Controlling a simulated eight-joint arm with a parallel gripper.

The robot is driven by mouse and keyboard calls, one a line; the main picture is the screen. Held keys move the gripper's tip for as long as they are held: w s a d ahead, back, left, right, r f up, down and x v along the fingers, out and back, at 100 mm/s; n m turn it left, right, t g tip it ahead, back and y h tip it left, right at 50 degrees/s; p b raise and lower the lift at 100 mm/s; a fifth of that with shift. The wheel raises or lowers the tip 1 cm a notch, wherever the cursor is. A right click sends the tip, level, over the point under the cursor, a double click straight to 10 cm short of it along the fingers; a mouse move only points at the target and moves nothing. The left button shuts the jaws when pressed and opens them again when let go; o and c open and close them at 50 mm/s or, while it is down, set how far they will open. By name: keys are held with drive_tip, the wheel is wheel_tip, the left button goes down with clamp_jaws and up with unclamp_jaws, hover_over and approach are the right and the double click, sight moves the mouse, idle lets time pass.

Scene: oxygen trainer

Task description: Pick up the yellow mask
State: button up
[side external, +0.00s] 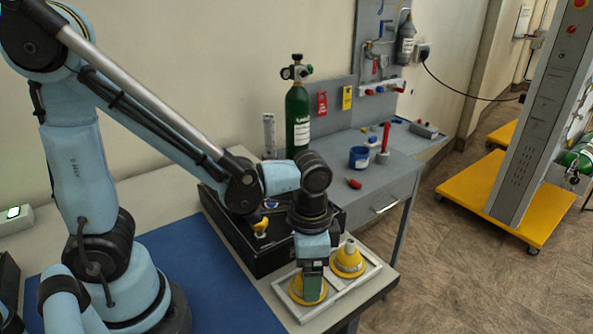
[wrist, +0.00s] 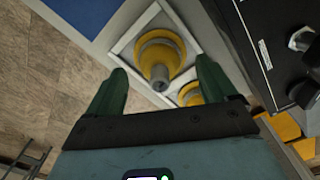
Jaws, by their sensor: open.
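The other mask (wrist: 187,93) is partly hidden by a finger. I see no grip on either; contact is unclear.
A black case (side external: 237,243) with a small yellow item (side external: 261,226) stands close behind the tray. A blue mat (side external: 205,272) lies to the left. A green cylinder (side external: 298,118) and a blue cup (side external: 359,157) stand farther back. The floor drops away right of the tray.

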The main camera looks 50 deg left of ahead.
drive_tip(key=shift+f, duration=1.2)
drive_tip(key=c, duration=1.1)
drive_tip(key=shift+r, duration=0.1)
drive_tip(key=shift+c, duration=0.2)
